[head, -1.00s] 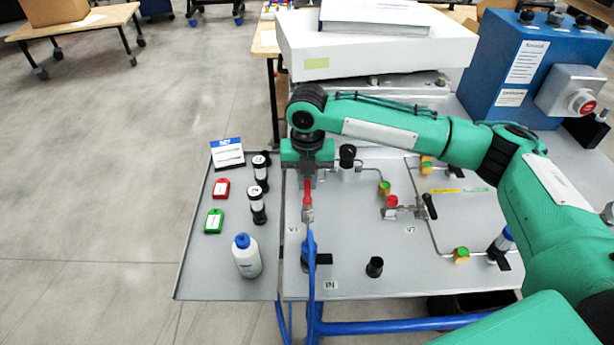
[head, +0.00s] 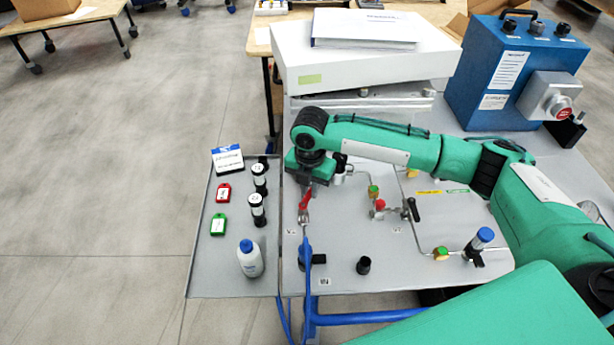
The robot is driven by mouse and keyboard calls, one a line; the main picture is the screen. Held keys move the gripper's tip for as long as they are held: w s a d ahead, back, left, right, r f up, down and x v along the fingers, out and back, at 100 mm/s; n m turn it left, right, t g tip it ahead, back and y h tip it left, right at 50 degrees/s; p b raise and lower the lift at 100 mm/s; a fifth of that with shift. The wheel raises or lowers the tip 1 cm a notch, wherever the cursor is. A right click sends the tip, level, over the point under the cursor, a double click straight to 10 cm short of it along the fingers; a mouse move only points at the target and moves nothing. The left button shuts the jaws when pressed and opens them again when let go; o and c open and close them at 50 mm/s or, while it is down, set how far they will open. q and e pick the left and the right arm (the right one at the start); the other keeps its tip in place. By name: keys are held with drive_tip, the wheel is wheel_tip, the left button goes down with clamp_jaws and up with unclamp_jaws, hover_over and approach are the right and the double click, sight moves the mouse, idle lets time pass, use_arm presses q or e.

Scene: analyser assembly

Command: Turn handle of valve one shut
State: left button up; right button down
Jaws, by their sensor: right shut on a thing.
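Valve one (head: 303,217) stands near the left edge of the grey panel (head: 340,230), with the blue hose below it. Its red handle (head: 306,200) points up and slightly right in the picture. My right gripper (head: 307,188) comes down from above and is shut on the red handle; its fingertips are partly hidden under the green wrist. A second valve with a black handle (head: 414,209) sits to the right on the panel. My left gripper is not in view.
A side tray holds a white bottle (head: 250,259), black-and-white vials (head: 258,210), red (head: 223,193) and green (head: 218,224) tags. A black cup (head: 363,265) stands on the front panel. A blue box (head: 512,75) and white case (head: 375,60) stand behind.

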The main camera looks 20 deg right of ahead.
drive_tip(key=s+m+p, duration=0.1)
drive_tip(key=m+p, duration=0.2)
drive_tip(key=p, duration=0.1)
drive_tip(key=s+m+p, duration=0.1)
drive_tip(key=m+p, duration=0.3)
drive_tip(key=p, duration=0.1)
drive_tip(key=s+d+m+p, duration=0.1)
drive_tip(key=m+p, duration=0.2)
drive_tip(key=p, duration=0.2)
drive_tip(key=shift+s+d+r+m, duration=0.1)
drive_tip(key=shift+s+r+m, duration=0.05)
drive_tip(key=shift+r+m, duration=0.15)
drive_tip(key=shift+s+f+m+p, duration=0.25)
drive_tip(key=shift+s+m+p, duration=0.05)
drive_tip(key=shift+m+p, duration=0.9)
drive_tip(key=c, duration=1.4)
unclamp_jaws()
wheel_tip(320, 180, up, 14)
drive_tip(key=b, duration=0.3)
drive_tip(key=shift+f, duration=0.15)
